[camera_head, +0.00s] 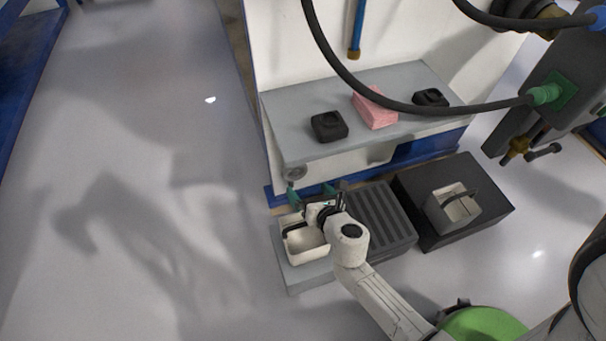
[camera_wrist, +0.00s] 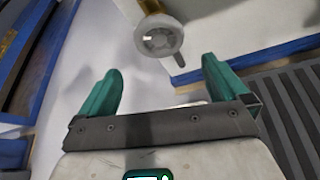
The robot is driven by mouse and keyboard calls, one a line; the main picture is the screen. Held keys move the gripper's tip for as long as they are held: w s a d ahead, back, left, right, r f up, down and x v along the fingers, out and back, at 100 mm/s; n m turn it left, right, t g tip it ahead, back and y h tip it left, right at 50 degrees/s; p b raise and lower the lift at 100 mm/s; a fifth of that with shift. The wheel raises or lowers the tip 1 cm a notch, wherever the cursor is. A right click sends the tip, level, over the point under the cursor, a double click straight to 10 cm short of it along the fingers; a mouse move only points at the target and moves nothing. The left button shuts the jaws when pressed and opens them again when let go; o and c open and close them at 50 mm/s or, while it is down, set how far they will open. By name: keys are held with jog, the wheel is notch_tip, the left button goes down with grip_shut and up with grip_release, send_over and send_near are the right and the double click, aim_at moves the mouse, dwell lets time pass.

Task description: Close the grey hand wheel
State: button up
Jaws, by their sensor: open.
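The grey hand wheel (camera_head: 294,172) sits low on the white cabinet, under the left end of the grey shelf. In the wrist view the wheel (camera_wrist: 158,36) shows its round face, with a brass-coloured stem behind it. My gripper (camera_head: 311,191) is just below and in front of the wheel, its teal fingers spread wide. In the wrist view my gripper (camera_wrist: 160,66) is open and empty. The wheel appears beyond the fingertips, roughly midway between them, and is not enclosed by them. I cannot tell the exact distance.
The grey shelf (camera_head: 285,143) overhangs the wheel and holds black blocks and pink cloths (camera_head: 374,108). Below my gripper is a white bin (camera_head: 306,250). A ribbed dark grate (camera_head: 384,228) and a black platform (camera_head: 495,205) lie to the right. Open floor lies left.

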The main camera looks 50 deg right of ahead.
aim_at(296, 173)
jog(key=w+d+f+b, duration=0.1)
jog(key=w, duration=0.1)
jog(key=w+d+f+n+b, duration=0.1)
jog(key=w+d, duration=0.1)
jog(key=w, duration=0.1)
jog(key=w+d+f+n+h, duration=0.1)
jog(key=w, duration=0.2)
jog(key=shift+w+d+g+b, duration=0.2)
jog(key=shift+d+g+b, duration=0.1)
jog(key=shift+b, duration=0.1)
jog(key=c, duration=0.8)
